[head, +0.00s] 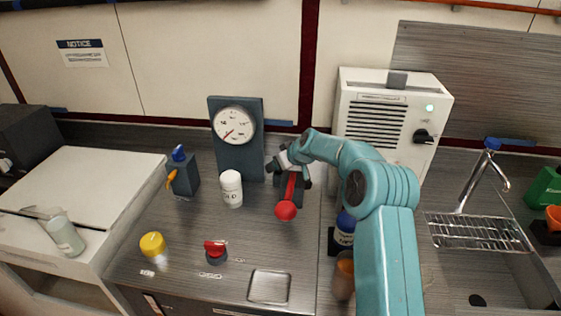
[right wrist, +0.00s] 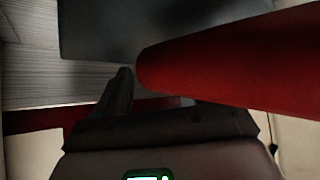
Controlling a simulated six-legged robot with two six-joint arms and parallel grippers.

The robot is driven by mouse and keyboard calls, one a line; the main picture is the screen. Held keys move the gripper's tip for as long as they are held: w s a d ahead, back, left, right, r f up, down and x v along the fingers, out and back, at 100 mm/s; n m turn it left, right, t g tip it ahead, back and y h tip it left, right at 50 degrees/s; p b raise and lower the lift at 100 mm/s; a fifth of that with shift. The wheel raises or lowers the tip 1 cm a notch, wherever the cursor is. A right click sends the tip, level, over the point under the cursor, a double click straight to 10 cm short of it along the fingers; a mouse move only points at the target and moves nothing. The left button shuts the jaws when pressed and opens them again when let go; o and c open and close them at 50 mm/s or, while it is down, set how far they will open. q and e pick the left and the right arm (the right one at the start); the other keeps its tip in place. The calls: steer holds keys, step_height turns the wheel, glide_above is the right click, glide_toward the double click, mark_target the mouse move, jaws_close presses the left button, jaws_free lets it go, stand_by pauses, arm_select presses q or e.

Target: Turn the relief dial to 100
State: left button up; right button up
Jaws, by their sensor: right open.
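A red knob (head: 215,252) on a dark round base sits on the counter, with small labels beside it that I cannot read. A yellow round knob (head: 152,244) stands to its left. I cannot tell which control is the relief dial. A round white gauge (head: 234,124) with a red needle is on a dark upright panel. My right gripper (head: 290,168) is open at the upper part of a red lever (head: 286,208) with a ball end. In the right wrist view the red lever (right wrist: 230,65) fills the right side, close to a dark finger. My left gripper is out of view.
A white bottle (head: 231,188) and a dark block with blue and orange parts (head: 183,173) stand left of the lever. A shallow metal tray (head: 269,287) lies in front. A white vented box (head: 390,120) with a black knob stands behind my right arm; a sink is at right.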

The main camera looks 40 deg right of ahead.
steer(key=c, duration=1.1)
steer(key=shift+o, duration=0.2)
steer(key=b, duration=0.2)
steer(key=n+y+b, duration=0.1)
steer(key=b, duration=0.1)
steer(key=shift+d+f+n, duration=0.2)
steer(key=shift+f+n, duration=0.1)
steer(key=shift+f, duration=0.05)
steer(key=shift+r+n+y, duration=0.35)
steer(key=shift+n+y, duration=0.35)
steer(key=o, duration=1.1)
steer(key=shift+c, duration=0.2)
